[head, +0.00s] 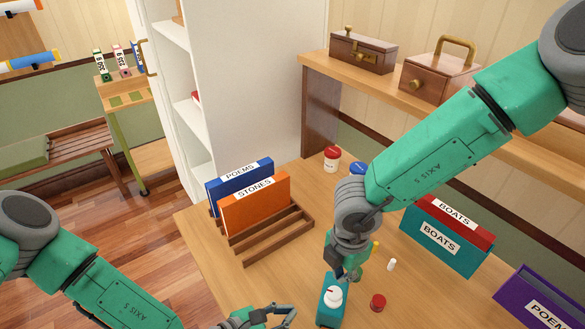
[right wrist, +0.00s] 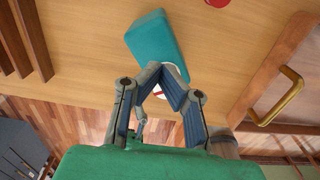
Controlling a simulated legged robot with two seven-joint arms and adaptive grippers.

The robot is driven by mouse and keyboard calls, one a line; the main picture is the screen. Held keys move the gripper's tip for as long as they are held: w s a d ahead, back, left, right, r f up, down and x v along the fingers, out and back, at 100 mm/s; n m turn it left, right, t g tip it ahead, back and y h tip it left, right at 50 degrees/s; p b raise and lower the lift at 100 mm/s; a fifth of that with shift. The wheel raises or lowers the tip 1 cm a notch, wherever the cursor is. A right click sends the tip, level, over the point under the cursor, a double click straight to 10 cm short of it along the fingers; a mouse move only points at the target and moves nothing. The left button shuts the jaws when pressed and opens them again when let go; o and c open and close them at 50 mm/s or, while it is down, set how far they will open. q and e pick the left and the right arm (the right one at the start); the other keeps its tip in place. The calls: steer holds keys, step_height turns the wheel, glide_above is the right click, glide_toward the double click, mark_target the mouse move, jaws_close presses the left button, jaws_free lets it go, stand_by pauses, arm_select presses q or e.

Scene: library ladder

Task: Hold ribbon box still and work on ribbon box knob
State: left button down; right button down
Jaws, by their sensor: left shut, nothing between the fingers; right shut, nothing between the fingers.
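The ribbon box appears to be the small teal box (head: 331,313) at the bottom middle of the head view, with a round white knob (head: 333,295) on it. The box also shows in the right wrist view (right wrist: 157,40), where the fingers partly hide the knob. My right gripper (head: 347,274) comes down from the upper right and is shut and empty, right by the knob; I cannot tell whether it touches. My left gripper (head: 287,314) is shut and empty, low to the left of the box and apart from it.
A red cap (head: 378,302) and a small white piece (head: 392,264) lie right of the box. A wooden rack (head: 270,237) with blue and orange books stands at left. A teal BOATS box (head: 440,245) and purple box (head: 540,297) stand at right. A raised shelf (head: 385,82) runs behind.

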steer(key=shift+f, duration=0.95)
steer(key=shift+s+a, duration=0.3)
steer(key=shift+s, duration=0.25)
stand_by(0.3)
steer(key=shift+s+d, duration=0.1)
steer(key=shift+d, duration=0.05)
stand_by(0.5)
steer(key=shift+s+d, duration=0.25)
steer(key=shift+s+d, duration=0.1)
steer(key=shift+s, duration=0.2)
steer(key=shift+d, duration=0.1)
stand_by(0.3)
steer(key=shift+w+d, duration=0.1)
steer(key=shift+d, duration=0.15)
step_height(320, 180, up, 6)
stand_by(0.5)
